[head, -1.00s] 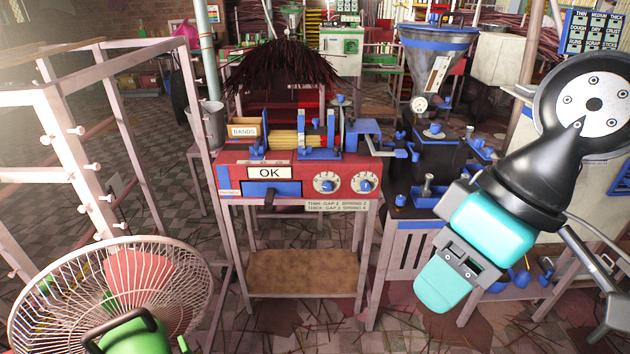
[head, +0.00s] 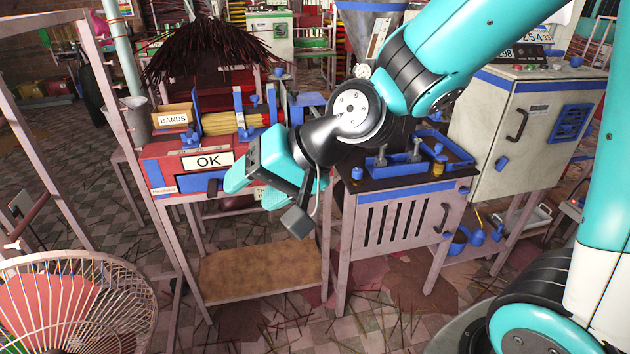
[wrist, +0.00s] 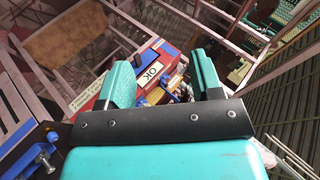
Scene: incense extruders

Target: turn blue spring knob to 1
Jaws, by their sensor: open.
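The red machine (head: 165,150) with its white OK sign (head: 208,161) stands left of centre in the head view. The spring knob on its front cannot be made out; my gripper and wrist cover the right part of that front. My gripper (head: 252,188) is open, its teal fingers apart in front of the machine; I cannot tell whether it touches anything. In the wrist view my gripper (wrist: 163,75) is also open, with the OK sign (wrist: 150,75) and part of the red front (wrist: 88,98) seen between and beside the fingers. No knob is clearly visible there.
A dark-topped bench (head: 400,180) with blue fittings stands right of the machine, and a grey cabinet (head: 530,105) beyond it. A wire-caged fan (head: 75,310) is at lower left. A bands box (head: 173,118) and dark sticks (head: 215,50) are above and behind the machine.

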